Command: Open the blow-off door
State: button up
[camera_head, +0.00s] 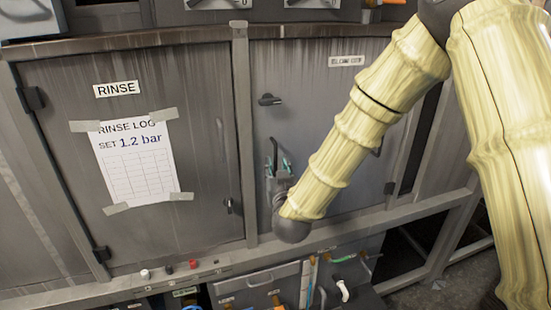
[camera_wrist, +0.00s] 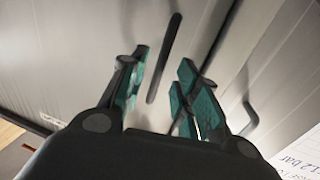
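The blow-off door (camera_head: 325,110) is the grey right-hand door in the head view, with a "BLOW OFF" label (camera_head: 346,61) near its top. It appears closed. My gripper (camera_head: 279,163) is low in front of the door's left part. In the wrist view its green-padded fingers (camera_wrist: 163,92) are apart. A dark bar-shaped handle (camera_wrist: 164,57) shows between and beyond them, with visible gaps to both. I cannot tell how deep it lies between the fingers. My forearm hides part of the door's right side.
The rinse door (camera_head: 190,75) with a taped log sheet (camera_head: 138,165) is to the left, past a vertical post (camera_head: 242,130). A ledge with small buttons (camera_head: 193,264) runs below. Bins and hoses (camera_head: 345,285) fill the space under it.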

aim_at(276, 163)
jog(key=shift+w+a+p, duration=0.2)
jog(key=shift+w+p, duration=0.2)
jog(key=shift+w, duration=1.45)
grip_shut()
